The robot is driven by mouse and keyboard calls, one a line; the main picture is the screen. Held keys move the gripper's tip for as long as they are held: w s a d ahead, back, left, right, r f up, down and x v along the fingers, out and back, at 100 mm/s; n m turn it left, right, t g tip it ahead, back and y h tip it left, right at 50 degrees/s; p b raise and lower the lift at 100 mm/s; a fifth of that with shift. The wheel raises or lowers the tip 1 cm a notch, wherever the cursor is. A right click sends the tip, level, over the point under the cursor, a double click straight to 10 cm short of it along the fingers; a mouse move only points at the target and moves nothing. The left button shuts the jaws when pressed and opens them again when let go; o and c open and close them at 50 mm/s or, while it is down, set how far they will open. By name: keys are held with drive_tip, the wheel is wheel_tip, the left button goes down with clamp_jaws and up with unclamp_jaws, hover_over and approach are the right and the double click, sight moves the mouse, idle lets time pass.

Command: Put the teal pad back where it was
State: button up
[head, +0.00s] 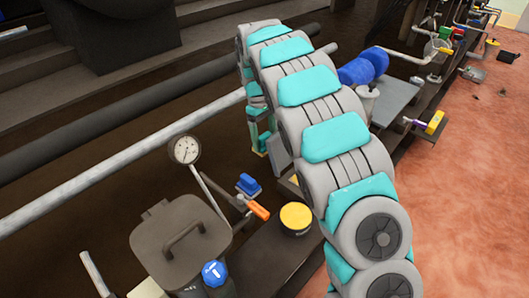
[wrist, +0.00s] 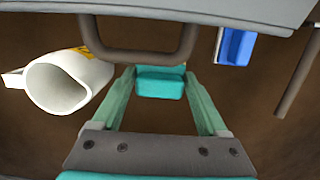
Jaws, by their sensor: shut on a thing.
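In the wrist view, my gripper (wrist: 160,78) has its two green fingers closed on the teal pad (wrist: 160,84), a small block at the fingertips. The pad is held above a brown surface, in front of a dark handle (wrist: 140,55) under a grey edge. I cannot tell whether the pad touches anything below or behind it. In the head view, my bent arm with teal panels fills the middle, and the gripper is mostly hidden behind it. I cannot make out the pad there.
A white open cylinder (wrist: 66,88) lies left of the gripper, and a blue block (wrist: 237,45) is right. The head view shows a dark lidded bin (head: 165,250), a gauge (head: 186,150), a yellow-topped pot (head: 296,217) and an orange handle (head: 258,210).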

sight(265, 150)
drive_tip(key=shift+f, duration=2.7)
drive_tip(key=o, duration=1.2)
drive_tip(key=r, duration=0.4)
drive_tip(key=w+a+r, duration=0.1)
drive_tip(key=r, duration=0.3)
drive_tip(key=r+p, duration=0.1)
drive_tip(key=r, duration=0.3)
drive_tip(key=shift+w+a, duration=0.15)
drive_tip(key=shift+a, duration=0.05)
